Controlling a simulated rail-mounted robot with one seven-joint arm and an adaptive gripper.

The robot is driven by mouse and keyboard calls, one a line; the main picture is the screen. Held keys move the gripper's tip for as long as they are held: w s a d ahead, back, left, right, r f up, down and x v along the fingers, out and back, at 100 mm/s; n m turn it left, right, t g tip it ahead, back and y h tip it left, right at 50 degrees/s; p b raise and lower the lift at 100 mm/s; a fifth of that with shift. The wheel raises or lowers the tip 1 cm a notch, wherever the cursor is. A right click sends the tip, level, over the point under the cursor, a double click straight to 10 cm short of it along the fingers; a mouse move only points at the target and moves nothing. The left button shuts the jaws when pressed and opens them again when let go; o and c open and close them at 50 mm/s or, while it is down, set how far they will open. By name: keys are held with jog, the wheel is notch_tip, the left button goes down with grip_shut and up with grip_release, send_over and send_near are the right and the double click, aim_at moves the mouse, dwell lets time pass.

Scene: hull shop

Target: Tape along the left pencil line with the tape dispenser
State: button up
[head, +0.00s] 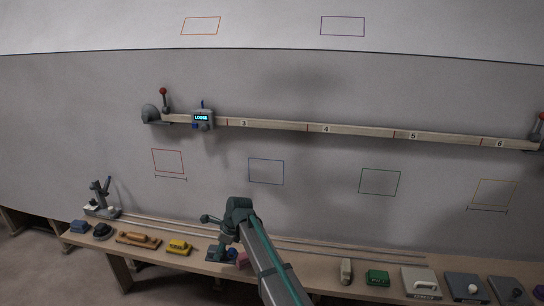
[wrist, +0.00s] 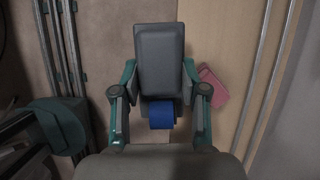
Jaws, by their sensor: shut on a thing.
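In the wrist view my gripper (wrist: 158,98) is shut on a dark grey block-shaped tool with a blue part at its near end, which I take to be the tape dispenser (wrist: 158,55). In the head view my gripper (head: 220,253) is low over the bench, left of the pink block, partly hidden by my own arm; whether the tool touches the bench is unclear. The left pencil line (head: 170,178) is a short horizontal mark on the grey wall, just under a red outlined square (head: 168,161). Another short line (head: 487,210) lies under a yellowish square at right.
The bench (head: 310,263) carries a yellow block (head: 179,247), a wooden roller-like tool (head: 138,238), a green block (head: 377,277) and a pink block (head: 242,260). A numbered batten (head: 365,131) with a small display box (head: 203,118) crosses the wall above the squares.

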aim_at(227, 261)
jog(key=shift+s+d+f+n, duration=0.15)
jog(key=shift+s+n, duration=0.15)
jog(key=shift+n, duration=0.2)
jog(key=s+d+n+g, duration=0.1)
jog(key=s+n, duration=0.1)
jog(key=s+d+n+g, duration=0.1)
jog(key=s+d+n, duration=0.1)
jog(key=shift+s+d+r, duration=0.15)
jog(key=shift+s+r, duration=0.05)
jog(key=s+d+r+n, duration=0.1)
jog(key=s+d+r, duration=0.1)
jog(key=d, duration=1.1)
jog(key=s+d+r+n, duration=0.1)
jog(key=s+d+r, duration=0.1)
jog(key=d, duration=1.1)
jog(key=s+d+r+n+g, duration=0.1)
jog(key=s+d+r, duration=0.1)
jog(key=d, duration=1.1)
jog(key=shift+s+r+h, duration=0.4)
jog(key=shift+r, duration=0.45)
